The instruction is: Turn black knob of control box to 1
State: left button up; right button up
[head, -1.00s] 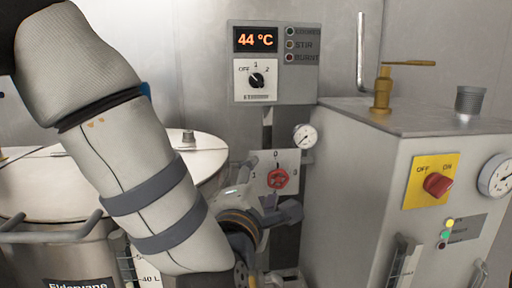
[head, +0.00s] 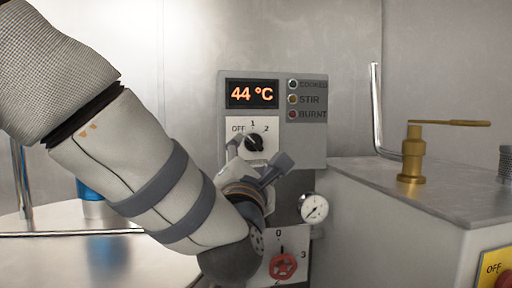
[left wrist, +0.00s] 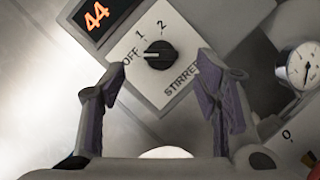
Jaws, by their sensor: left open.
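The control box (head: 308,137) is grey and on the wall, with a display reading 44 °C. Its black knob (head: 254,143) sits on a white plate marked OFF, 1 and 2. In the left wrist view the black knob (left wrist: 159,55) has its white mark towards OFF. My left gripper (head: 260,162) is open just below and in front of the knob. In the left wrist view its two fingers (left wrist: 160,68) stand apart, with the knob showing beyond and between them. I cannot tell whether they touch it. My right gripper is not in view.
A red knob (head: 284,267) and a pressure gauge (head: 314,208) sit below the control box. A grey metal cabinet (head: 405,215) with a brass valve (head: 412,155) stands to the right. A round steel lid (head: 60,262) lies at the lower left.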

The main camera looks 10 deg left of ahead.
aim_at(255, 144)
pick_arm(q)
jog(key=x, duration=0.5)
jog(key=shift+w+a, duration=0.1)
jog(key=shift+c, duration=0.6)
jog(key=c, duration=1)
jog(key=shift+m, duration=0.4)
jog(key=m+h, duration=0.1)
jog(key=m, duration=0.1)
jog(key=m+g, duration=0.1)
jog(key=m, duration=0.2)
jog(key=shift+a+r+g+h, duration=0.1)
jog(key=shift+r+g+h, duration=0.05)
jog(key=shift+g+h, duration=0.2)
jog(key=shift+r+m+g+h, duration=0.1)
jog(key=shift+m+g+h, duration=0.3)
jog(key=shift+m, duration=1.3)
jog(key=shift+m+g, duration=0.25)
jog(key=shift+m, duration=0.05)
